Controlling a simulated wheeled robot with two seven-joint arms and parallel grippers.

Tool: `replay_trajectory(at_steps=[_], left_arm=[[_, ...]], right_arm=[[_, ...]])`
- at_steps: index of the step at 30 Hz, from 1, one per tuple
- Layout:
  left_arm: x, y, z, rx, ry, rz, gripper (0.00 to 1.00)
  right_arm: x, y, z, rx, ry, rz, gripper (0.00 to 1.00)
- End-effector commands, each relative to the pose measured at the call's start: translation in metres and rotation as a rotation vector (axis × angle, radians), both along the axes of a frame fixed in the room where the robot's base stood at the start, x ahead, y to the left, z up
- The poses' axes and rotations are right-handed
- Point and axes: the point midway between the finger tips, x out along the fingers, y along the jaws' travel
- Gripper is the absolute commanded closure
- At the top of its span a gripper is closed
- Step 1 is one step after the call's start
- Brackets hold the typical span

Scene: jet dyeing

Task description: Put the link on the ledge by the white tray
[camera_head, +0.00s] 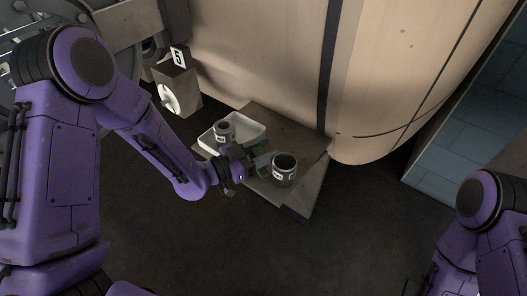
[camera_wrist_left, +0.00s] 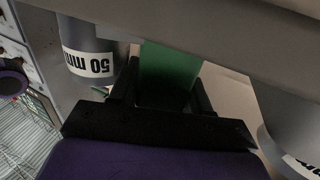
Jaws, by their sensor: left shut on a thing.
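My left gripper (camera_head: 262,158) reaches over the ledge (camera_head: 300,142) from the left, between the white tray and a dark grey pot. It is shut on a green piece, which I take to be the link (camera_wrist_left: 170,68); in the left wrist view it stands between the dark fingers. The head view shows only a small green part beside the gripper, so I cannot tell whether it touches the ledge. The white tray (camera_head: 256,132) lies at the ledge's left, partly hidden by my gripper. My right gripper is out of view.
A labelled grey container (camera_head: 224,132) stands in or at the tray. The open dark grey pot (camera_head: 284,170) stands close to the right of my left gripper. A large beige vessel (camera_head: 270,50) rises behind the ledge. The ledge's back right is bare.

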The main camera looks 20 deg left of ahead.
Motion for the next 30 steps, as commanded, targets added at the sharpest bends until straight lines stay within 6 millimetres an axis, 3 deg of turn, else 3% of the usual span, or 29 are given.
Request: replay_trajectory(at_steps=[12,13,14,23,30], left_arm=[[0.0,0.0,-0.013,-0.001,-0.002,0.001,0.91],[0.0,0.0,-0.012,-0.001,-0.002,0.001,0.46],[0.0,0.0,-0.011,-0.001,-0.002,0.001,0.42],[-0.001,0.002,-0.007,0.0,-0.001,0.002,0.42],[-0.041,0.04,-0.009,-0.003,-0.002,0.007,0.42]], right_arm=[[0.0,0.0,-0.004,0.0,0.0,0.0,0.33],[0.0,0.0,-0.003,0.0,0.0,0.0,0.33],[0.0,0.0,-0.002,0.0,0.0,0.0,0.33],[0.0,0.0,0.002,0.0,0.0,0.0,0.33],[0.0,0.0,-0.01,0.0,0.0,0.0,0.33]])
